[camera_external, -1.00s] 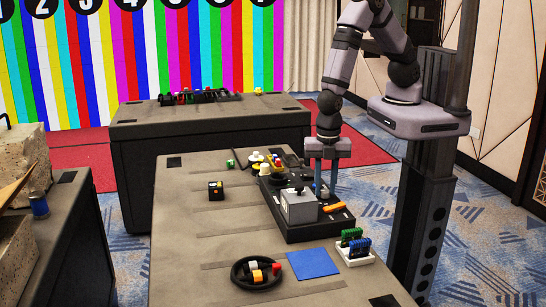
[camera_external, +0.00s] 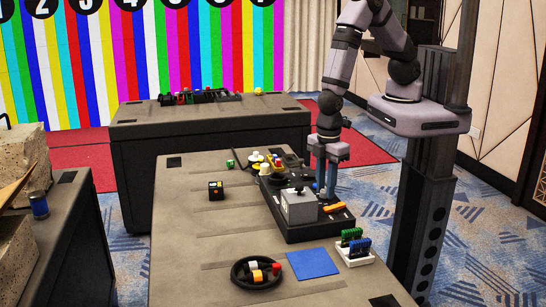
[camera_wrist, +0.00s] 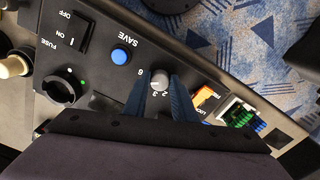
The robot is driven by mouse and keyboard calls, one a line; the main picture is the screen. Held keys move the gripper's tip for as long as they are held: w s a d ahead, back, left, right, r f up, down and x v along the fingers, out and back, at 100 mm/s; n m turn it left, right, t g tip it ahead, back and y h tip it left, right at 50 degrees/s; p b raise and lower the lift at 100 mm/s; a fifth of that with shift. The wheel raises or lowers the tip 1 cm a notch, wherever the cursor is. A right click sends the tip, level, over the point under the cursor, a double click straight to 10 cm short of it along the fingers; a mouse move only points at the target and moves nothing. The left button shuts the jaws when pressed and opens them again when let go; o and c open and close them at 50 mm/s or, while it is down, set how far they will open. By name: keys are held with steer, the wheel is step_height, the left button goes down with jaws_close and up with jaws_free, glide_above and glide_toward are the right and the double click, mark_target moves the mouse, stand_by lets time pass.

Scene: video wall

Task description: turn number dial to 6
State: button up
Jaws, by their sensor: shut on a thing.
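The number dial (camera_wrist: 159,77) is a small round grey knob on the black control panel (camera_wrist: 205,72). Printed digits show around it in the wrist view, including a 6, a 3 and a 2. Its pointer mark is too small to read. My gripper (camera_wrist: 160,84) has its two blue fingers on either side of the dial and is shut on it. In the external view my gripper (camera_external: 326,193) reaches down at the right side of the panel (camera_external: 308,231), and the dial is hidden there.
Around the dial are a blue save button (camera_wrist: 121,55), an on/off rocker switch (camera_wrist: 83,38), a black fuse knob (camera_wrist: 65,88) and an orange switch (camera_wrist: 204,96). A grey box (camera_external: 298,207) stands on the panel close to my gripper. A blue mat (camera_external: 313,263) lies in front.

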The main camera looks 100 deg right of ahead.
mark_target(325, 190)
steer(key=shift+m, duration=1.7)
steer(key=shift+a, duration=0.1)
steer(key=o, duration=1)
steer(key=shift+o, duration=0.2)
steer(key=shift+r, duration=0.1)
steer(key=shift+r+b, duration=0.5)
steer(key=shift+r, duration=3.1)
